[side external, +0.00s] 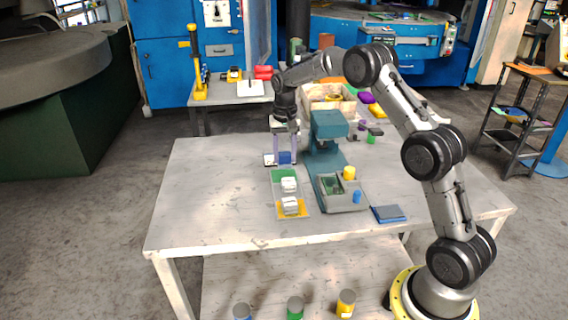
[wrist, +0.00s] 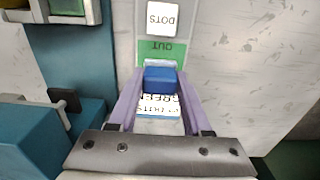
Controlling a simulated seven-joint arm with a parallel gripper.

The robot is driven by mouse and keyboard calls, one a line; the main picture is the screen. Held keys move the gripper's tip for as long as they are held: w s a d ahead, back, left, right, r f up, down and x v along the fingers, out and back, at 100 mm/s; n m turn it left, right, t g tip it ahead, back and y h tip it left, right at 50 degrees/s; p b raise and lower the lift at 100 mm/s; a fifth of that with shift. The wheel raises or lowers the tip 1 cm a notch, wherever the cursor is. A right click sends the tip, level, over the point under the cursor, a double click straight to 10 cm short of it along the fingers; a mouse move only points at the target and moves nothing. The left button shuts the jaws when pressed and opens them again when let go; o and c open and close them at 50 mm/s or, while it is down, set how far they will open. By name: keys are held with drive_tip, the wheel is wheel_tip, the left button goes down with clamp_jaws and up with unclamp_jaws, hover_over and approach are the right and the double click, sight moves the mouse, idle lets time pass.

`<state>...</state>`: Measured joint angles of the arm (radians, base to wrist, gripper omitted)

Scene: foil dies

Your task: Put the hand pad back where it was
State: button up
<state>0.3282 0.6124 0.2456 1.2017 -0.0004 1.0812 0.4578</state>
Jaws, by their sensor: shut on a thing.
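My gripper (side external: 284,160) is over the far end of a strip of labelled cards on the table. Its pale purple fingers are shut on a small blue block (wrist: 160,80), which also shows in the side view (side external: 285,157). A white lettered face (wrist: 158,104) lies between the fingers beside the block; its text is partly hidden. A green card (wrist: 162,50) reading CUT and a white DOTS block (wrist: 163,18) lie just beyond. A flat blue pad (side external: 388,213) lies at the table's right front; I cannot tell which blue thing is the hand pad.
A teal press (side external: 328,125) stands right of the strip, close to my gripper. An open box (side external: 328,101) stands behind. The table's left side is clear.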

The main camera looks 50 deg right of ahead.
sight(284, 163)
drive_tip(key=shift+w+d+f, duration=0.1)
drive_tip(key=shift+w+f, duration=0.1)
drive_tip(key=shift+f, duration=1.55)
drive_tip(key=shift+f, duration=0.15)
drive_tip(key=o, duration=1.2)
